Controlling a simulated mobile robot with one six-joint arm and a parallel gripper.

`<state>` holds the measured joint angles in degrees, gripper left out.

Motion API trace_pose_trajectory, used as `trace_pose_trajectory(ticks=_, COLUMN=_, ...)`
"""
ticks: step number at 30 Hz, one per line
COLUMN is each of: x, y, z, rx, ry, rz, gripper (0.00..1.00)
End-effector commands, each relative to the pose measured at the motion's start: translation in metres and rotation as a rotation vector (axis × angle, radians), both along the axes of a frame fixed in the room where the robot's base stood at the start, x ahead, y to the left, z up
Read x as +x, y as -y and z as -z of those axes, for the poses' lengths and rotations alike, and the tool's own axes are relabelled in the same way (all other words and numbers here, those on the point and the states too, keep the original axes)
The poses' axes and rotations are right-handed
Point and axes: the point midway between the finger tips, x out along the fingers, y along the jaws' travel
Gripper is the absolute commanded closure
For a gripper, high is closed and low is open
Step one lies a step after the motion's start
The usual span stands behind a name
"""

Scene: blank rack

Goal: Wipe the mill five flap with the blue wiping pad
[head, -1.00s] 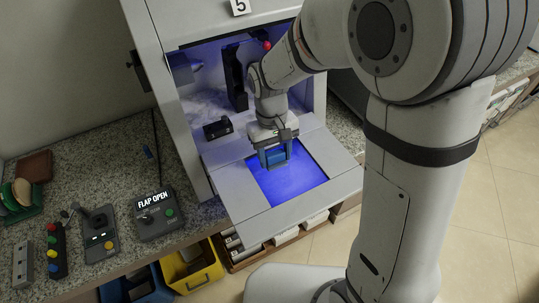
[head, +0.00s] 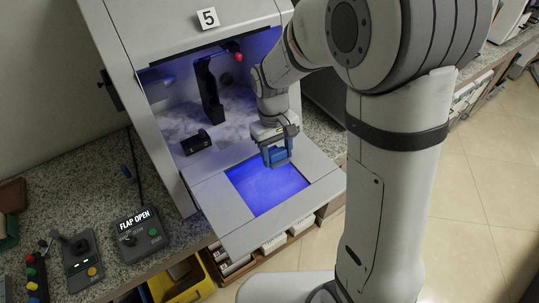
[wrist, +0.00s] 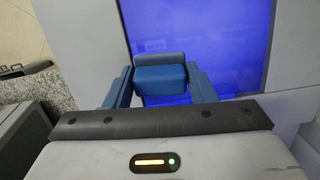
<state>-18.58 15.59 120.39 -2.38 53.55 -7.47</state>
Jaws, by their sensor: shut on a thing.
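The mill five flap (head: 216,205) is folded down and open in front of the mill, a grey frame around a blue-lit panel (head: 262,190). My gripper (head: 277,157) is over the far right part of that panel, shut on the blue wiping pad (head: 278,155). In the wrist view the pad (wrist: 160,80) sits between the two blue fingers, with the blue panel (wrist: 225,50) beyond it. I cannot tell whether the pad touches the panel.
The mill (head: 125,65) carries a 5 label (head: 207,17), with a small black block (head: 196,142) inside. A control box (head: 140,235) reading FLAP OPEN stands left on the granite counter (head: 70,165). A yellow bin (head: 185,285) is below the counter edge.

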Motion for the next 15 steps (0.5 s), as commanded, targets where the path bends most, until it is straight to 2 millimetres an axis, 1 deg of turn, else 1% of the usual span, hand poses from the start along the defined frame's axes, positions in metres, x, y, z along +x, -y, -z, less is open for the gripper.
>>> trace_pose_trajectory(ticks=3, x=0.003, y=0.006, z=0.001, rx=-0.002, ry=-0.003, rz=0.001, gripper=0.71)
trace_pose_trajectory(ticks=7, x=0.0, y=0.009, z=-0.002, rx=-0.003, ry=-0.001, rz=0.001, gripper=0.71)
trace_pose_trajectory(ticks=8, x=-0.001, y=0.01, z=-0.003, rx=-0.002, ry=0.0, rz=0.001, gripper=0.74)
trace_pose_trajectory(ticks=10, x=-0.004, y=0.011, z=-0.004, rx=-0.003, ry=-0.001, rz=0.001, gripper=0.74)
trace_pose_trajectory(ticks=15, x=-0.008, y=0.005, z=-0.003, rx=-0.001, ry=-0.001, rz=-0.002, gripper=0.74)
